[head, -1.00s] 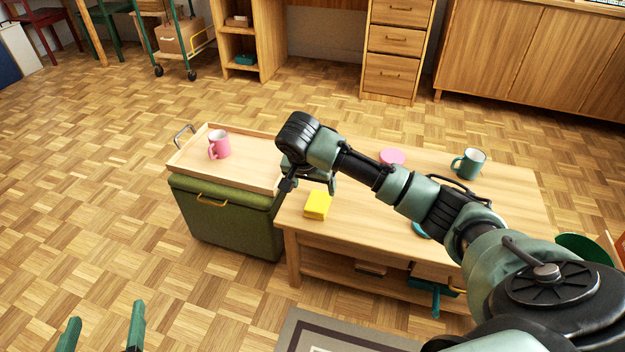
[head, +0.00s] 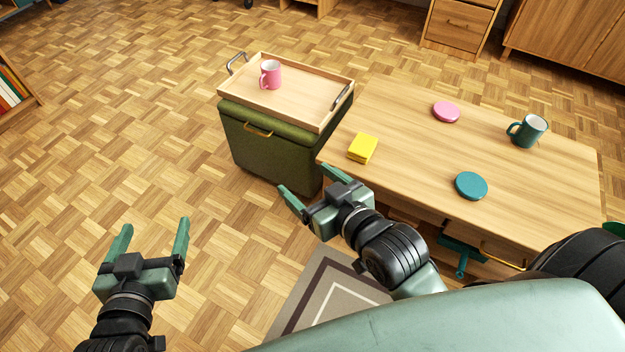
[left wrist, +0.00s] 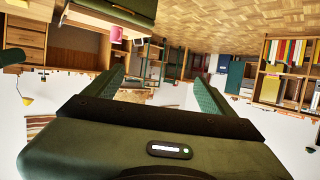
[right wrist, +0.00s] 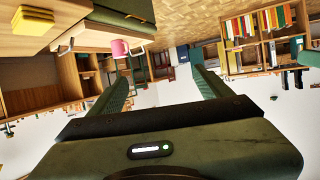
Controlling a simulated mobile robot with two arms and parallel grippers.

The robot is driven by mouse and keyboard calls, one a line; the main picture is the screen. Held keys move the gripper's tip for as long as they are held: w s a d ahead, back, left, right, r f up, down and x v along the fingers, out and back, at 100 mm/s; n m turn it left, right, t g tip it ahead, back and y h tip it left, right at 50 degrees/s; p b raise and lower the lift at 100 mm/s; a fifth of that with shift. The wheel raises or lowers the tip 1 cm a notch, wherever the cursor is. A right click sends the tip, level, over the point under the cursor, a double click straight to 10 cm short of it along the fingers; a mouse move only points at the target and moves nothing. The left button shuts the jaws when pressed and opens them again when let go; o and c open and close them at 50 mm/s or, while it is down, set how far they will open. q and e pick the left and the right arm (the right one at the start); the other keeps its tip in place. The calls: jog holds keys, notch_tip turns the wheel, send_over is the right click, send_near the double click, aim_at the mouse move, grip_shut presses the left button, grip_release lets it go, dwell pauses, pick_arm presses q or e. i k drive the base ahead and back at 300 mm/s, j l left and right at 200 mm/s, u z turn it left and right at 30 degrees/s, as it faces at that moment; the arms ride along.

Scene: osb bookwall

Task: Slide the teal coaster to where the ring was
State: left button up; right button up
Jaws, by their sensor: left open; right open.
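The teal coaster (head: 471,186) lies flat on the right half of the wooden table (head: 410,155), towards its front edge. No ring shows in any view. My right gripper (head: 308,184) is open and empty, off the table's front left corner and left of the coaster. My left gripper (head: 153,238) is open and empty over the floor at lower left. The wrist views show both pairs of fingers apart with nothing between them.
A pink coaster (head: 446,112), a dark green mug (head: 527,131) and a yellow block (head: 362,148) are on the table. A tray (head: 315,106) with a pink mug (head: 271,74) rests on the green ottoman (head: 262,143). The tabletop's middle is clear.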

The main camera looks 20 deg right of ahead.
aim_at(470, 185)
jog(key=z, duration=1.85)
